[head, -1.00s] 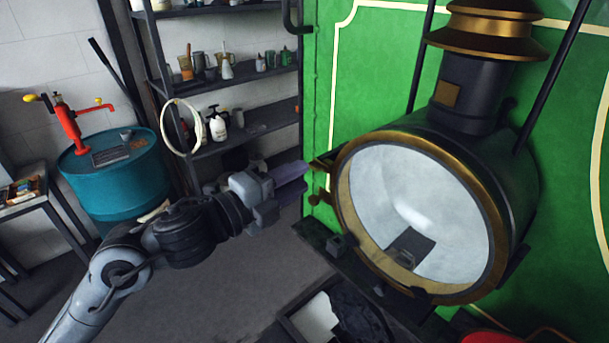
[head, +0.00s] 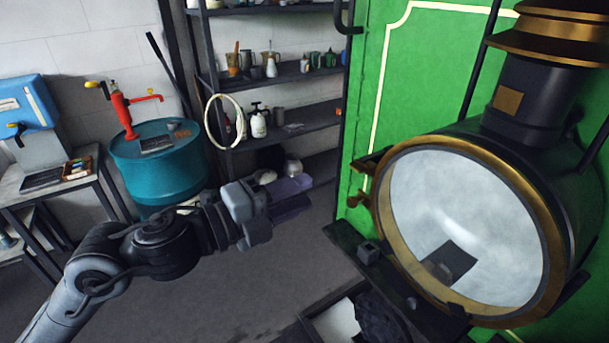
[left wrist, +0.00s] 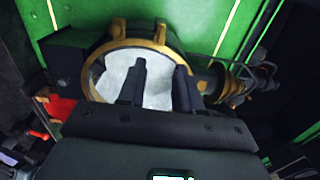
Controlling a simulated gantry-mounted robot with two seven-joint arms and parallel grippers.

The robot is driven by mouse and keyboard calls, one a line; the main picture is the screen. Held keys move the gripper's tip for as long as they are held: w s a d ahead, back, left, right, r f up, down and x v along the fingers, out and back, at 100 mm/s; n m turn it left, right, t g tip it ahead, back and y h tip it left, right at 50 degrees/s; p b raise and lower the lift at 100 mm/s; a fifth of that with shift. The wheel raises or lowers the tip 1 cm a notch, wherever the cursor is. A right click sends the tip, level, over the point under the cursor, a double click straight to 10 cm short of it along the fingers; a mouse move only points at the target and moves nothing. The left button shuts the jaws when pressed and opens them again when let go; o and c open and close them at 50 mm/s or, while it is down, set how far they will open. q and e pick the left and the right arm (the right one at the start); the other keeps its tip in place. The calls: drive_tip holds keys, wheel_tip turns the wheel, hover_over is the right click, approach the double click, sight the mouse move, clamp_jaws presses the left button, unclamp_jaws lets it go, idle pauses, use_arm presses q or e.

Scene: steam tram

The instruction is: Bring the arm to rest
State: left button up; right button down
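My left gripper (head: 308,193) is out over the floor, left of the lamp, with clear space between its fingers and the lamp rim. In the left wrist view its two dark fingers (left wrist: 161,68) stand apart with nothing between them. The large round lamp (head: 465,225) on the green tram has a brass rim and a pale glass front with a dark reflection low in it. It also shows behind the fingers in the left wrist view (left wrist: 112,78). My right gripper is in neither view.
A teal drum (head: 158,165) with a red pump (head: 122,110) stands at the left, beside a bench (head: 75,200). Shelves (head: 290,78) with bottles and jars stand behind my gripper. The green tram wall (head: 420,80) borders the right. Floor is free below my arm.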

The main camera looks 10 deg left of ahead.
use_arm(q)
drive_tip(key=s+d+f+n+g, duration=0.1)
drive_tip(key=s+d+f+n, duration=0.15)
drive_tip(key=f, duration=0.85)
drive_tip(key=s+d+f+n+g, duration=0.1)
drive_tip(key=s+d+f+n, duration=0.2)
drive_tip(key=f, duration=0.8)
drive_tip(key=s+a+f+n+y, duration=0.5)
drive_tip(key=s+a+f+n, duration=0.15)
drive_tip(key=f, duration=0.25)
drive_tip(key=s+a+f+n+y, duration=0.5)
drive_tip(key=s+f+n, duration=0.2)
drive_tip(key=f+n, duration=0.15)
drive_tip(key=s+a+f+n+g+y, duration=0.35)
drive_tip(key=s+a+n+g, duration=0.25)
drive_tip(key=s+a, duration=0.2)
wheel_tip(320, 180, up, 24)
drive_tip(key=p, duration=2.4)
drive_tip(key=shift+s+f, duration=0.15)
drive_tip(key=shift+s, duration=0.15)
drive_tip(key=shift+m, duration=0.25)
